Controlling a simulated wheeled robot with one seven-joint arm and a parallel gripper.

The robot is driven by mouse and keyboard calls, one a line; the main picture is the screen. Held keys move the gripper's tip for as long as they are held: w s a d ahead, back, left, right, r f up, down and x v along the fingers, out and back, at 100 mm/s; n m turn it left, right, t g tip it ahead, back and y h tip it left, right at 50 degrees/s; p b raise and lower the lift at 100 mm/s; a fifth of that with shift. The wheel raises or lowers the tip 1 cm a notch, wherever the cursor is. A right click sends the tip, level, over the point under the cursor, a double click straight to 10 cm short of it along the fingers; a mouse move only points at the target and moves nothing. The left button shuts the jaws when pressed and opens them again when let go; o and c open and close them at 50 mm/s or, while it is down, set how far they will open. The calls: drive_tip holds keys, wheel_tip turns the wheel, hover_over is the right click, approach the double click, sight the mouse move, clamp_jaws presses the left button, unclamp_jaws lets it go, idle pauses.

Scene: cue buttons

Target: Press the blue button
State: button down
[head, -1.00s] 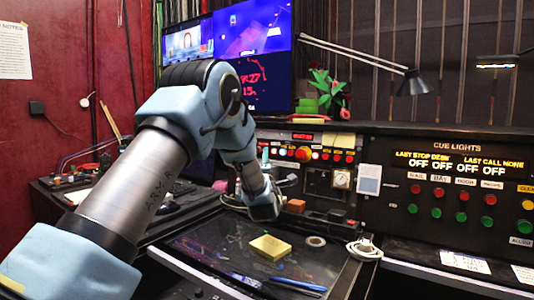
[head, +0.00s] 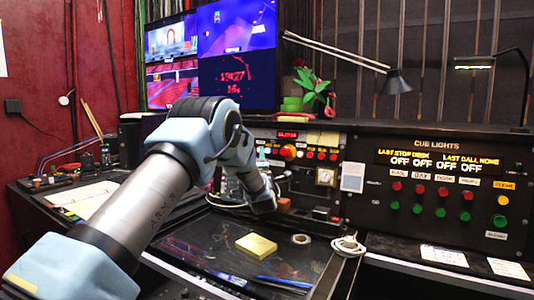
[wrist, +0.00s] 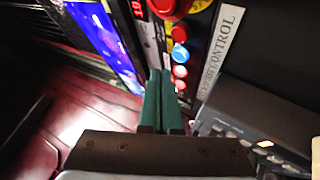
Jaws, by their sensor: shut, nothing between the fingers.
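A round blue button (wrist: 180,53) shows in the wrist view, in a row on a panel, just beyond and right of my fingertips. My gripper (wrist: 160,73) has two green fingers pressed together with nothing between them. The fingertips look apart from the blue button, but the exact gap is hard to tell.
A large red button (wrist: 164,6) and smaller red buttons (wrist: 180,71) neighbour it. A lit screen (wrist: 100,40) lies left. In the head view, a yellow block (head: 256,245) lies on the desk, a cue lights panel (head: 440,185) stands right, and a lamp (head: 396,82) stands behind.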

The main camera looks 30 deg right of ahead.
drive_tip(key=shift+w+d+f, duration=0.1)
drive_tip(key=shift+w+d, duration=0.15)
drive_tip(key=shift+d, duration=0.3)
idle(0.5)
drive_tip(key=shift+w+d+f+b, duration=0.15)
drive_tip(key=shift+d+b, duration=0.1)
drive_tip(key=shift+b, duration=0.6)
idle(0.6)
drive_tip(key=shift+d, duration=0.1)
drive_tip(key=shift+w+d+b, duration=0.25)
drive_tip(key=shift+d+b, duration=0.1)
drive_tip(key=shift+b, duration=0.25)
idle(0.7)
drive_tip(key=shift+a, duration=0.1)
drive_tip(key=shift+s+a+r+b, duration=0.2)
drive_tip(key=shift+s+a+b, duration=0.2)
drive_tip(key=shift+a+b, duration=0.3)
